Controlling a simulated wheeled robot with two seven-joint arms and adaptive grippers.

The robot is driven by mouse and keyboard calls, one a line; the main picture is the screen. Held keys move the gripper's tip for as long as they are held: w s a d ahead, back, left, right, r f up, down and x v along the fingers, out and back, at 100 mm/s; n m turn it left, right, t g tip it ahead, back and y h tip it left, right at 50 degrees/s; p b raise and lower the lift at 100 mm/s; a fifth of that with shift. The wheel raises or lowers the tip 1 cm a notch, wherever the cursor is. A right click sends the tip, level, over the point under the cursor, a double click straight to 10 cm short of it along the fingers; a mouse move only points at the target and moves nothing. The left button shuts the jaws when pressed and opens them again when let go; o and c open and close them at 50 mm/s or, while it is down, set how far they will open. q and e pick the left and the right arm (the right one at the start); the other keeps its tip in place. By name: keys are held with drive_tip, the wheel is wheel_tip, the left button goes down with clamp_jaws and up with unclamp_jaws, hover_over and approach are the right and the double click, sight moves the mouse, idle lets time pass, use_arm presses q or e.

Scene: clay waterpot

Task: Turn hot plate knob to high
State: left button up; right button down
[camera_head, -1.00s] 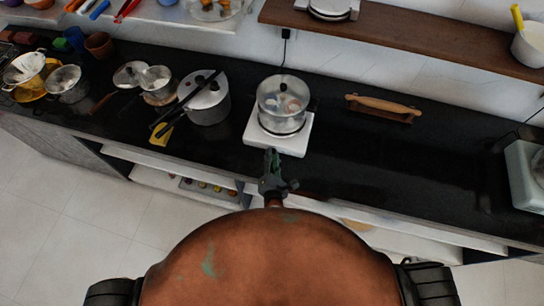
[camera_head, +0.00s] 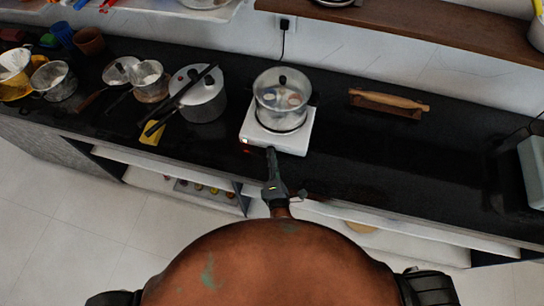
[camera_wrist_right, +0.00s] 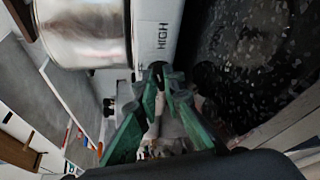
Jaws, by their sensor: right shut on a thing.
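The white hot plate (camera_head: 298,141) stands on the black counter with a lidded glass pot (camera_head: 280,103) on it. My right gripper (camera_head: 270,152) is at the front edge of the hot plate. In the right wrist view, the white front face of the hot plate (camera_wrist_right: 148,30) carries the word HIGH, reading sideways. The green-padded fingers of my right gripper (camera_wrist_right: 165,77) close at that face just below the word, shut on the knob, which is mostly hidden between the fingertips. The knob's pointer direction cannot be read. My left gripper is not in view.
A pressure cooker (camera_head: 206,101) with dark handles stands left of the hot plate, with more pans further left. A wooden rolling pin (camera_head: 390,99) lies on a holder to the right. The counter between holder and front edge is clear.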

drive_tip(key=shift+w+d+r, duration=0.1)
drive_tip(key=c, duration=2)
unclamp_jaws()
drive_tip(key=shift+w, duration=0.1)
drive_tip(key=shift+c, duration=0.2)
drive_tip(key=shift+s+d+r, duration=0.1)
drive_tip(key=shift+s+r, duration=0.05)
drive_tip(key=shift+s, duration=1.2)
drive_tip(key=shift+s+r, duration=0.15)
drive_tip(key=shift+s, duration=1.2)
drive_tip(key=shift+s+d+r, duration=0.1)
drive_tip(key=shift+s+r, duration=0.05)
drive_tip(key=shift+s, duration=1.2)
